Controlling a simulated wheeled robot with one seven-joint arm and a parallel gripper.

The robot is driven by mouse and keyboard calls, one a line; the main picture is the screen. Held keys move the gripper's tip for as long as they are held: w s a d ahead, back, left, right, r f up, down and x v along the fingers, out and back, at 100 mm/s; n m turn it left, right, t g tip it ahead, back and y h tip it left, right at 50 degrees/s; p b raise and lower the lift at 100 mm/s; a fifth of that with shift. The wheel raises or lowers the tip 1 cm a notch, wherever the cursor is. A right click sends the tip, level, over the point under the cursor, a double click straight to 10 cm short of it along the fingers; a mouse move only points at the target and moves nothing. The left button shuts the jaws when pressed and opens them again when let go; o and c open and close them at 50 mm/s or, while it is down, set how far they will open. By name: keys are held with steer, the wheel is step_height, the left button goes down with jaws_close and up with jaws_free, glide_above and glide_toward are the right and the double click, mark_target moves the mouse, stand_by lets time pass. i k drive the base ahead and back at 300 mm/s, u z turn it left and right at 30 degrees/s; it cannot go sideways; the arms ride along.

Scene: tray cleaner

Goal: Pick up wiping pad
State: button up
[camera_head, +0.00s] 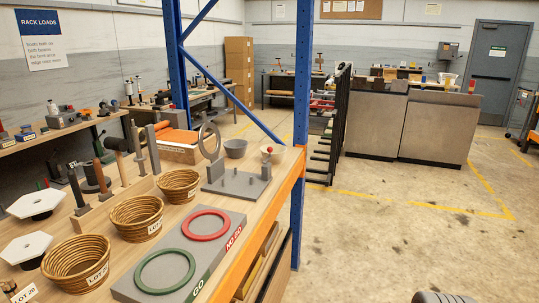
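I cannot make out a wiping pad for certain in the head view. My gripper is not in view. A dark rounded shape at the bottom right edge is cut off by the frame, and I cannot tell what it is.
A wooden bench (225,212) with an orange edge fills the left. It holds woven baskets (137,217), a grey plate with green and red rings (181,253), a grey fixture (237,184) and several tools. A blue rack post (301,120) stands at its right. Grey cabinets (440,127) stand beyond. The concrete floor (400,230) at right is clear.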

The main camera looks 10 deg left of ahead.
mark_target(45, 130)
steer(key=i, duration=6.8)
steer(key=u, duration=3.1)
steer(key=i, duration=4.15)
steer(key=u, duration=0.7)
